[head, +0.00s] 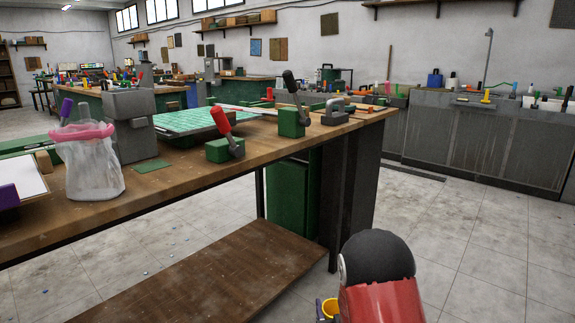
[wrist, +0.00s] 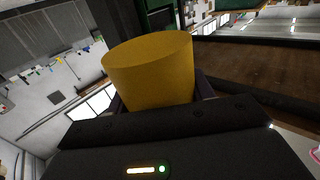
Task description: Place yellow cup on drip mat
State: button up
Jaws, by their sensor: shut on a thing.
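The yellow cup (wrist: 148,72) fills the middle of the wrist view, between the two dark fingers of my gripper (wrist: 160,92), which is shut on it. In the head view the yellow cup (head: 330,307) shows only in part at the bottom edge, beside my red and black arm. It is held in the air, apart from the workbench. I cannot make out a drip mat for certain. A small flat green piece (head: 151,165) lies on the workbench, but I cannot tell what it is.
The wooden workbench (head: 225,165) holds a clear bag with a pink rim (head: 88,160), green clamps (head: 225,148) and a green grid plate (head: 190,121). A grey counter (head: 480,130) with a tap and several small items stands at the back right. The tiled floor (head: 470,240) between is clear.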

jog(key=d+f+m+h, duration=0.1)
jog(key=d+f, duration=0.2)
jog(key=f, duration=0.3)
jog(key=shift+d+f+h, duration=0.25)
jog(key=shift+d+h, duration=0.15)
jog(key=shift+w, duration=0.1)
jog(key=shift+a, duration=0.15)
dwell(0.4)
